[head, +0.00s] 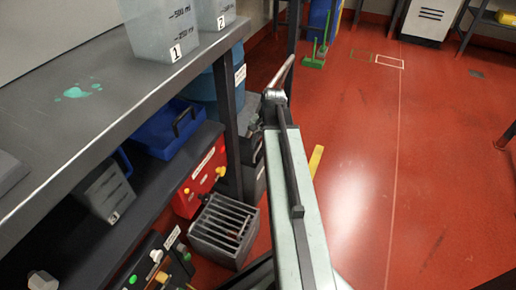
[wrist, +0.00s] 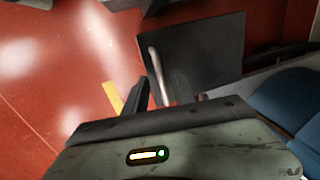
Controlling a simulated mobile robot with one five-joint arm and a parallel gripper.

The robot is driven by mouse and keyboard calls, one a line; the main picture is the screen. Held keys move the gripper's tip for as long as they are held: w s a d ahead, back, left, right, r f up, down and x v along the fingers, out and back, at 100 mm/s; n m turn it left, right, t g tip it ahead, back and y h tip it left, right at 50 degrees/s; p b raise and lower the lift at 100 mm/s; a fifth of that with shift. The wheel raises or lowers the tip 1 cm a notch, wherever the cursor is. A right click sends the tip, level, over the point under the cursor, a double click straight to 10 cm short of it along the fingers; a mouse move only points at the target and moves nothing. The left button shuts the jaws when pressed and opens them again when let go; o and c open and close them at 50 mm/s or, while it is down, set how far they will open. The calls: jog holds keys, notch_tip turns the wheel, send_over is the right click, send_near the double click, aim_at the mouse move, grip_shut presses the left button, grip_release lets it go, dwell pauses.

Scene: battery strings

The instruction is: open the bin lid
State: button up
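A dark grey bin (head: 246,121) stands on the floor by the shelf's far leg, partly hidden behind my arm. In the wrist view a flat dark panel (wrist: 208,48), which looks like its lid, lies just beyond my gripper.
A blue bin (wrist: 292,102) is at the right in the wrist view. The grey shelf (head: 140,62) carries numbered containers. A slatted grey crate (head: 224,231) stands on the floor below. Red floor at the right is largely clear.

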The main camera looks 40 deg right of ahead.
grip_shut()
jog(key=shift+s, duration=0.2)
dwell(1.0)
jog(key=shift+a, duration=0.15)
jog(key=shift+d+r+p, duration=0.3)
jog(key=shift+d+p, duration=0.1)
jog(key=shift+w+r+g+p, duration=0.15)
jog(key=shift+r+g+p, duration=0.15)
jog(key=shift+c, duration=0.7)
grip_release()
jog(key=shift+a+f, duration=0.15)
jog(key=shift+f, duration=0.05)
jog(key=shift+o, duration=0.7)
jog(key=shift+w+a, duration=0.15)
jog(key=shift+a, duration=0.05)
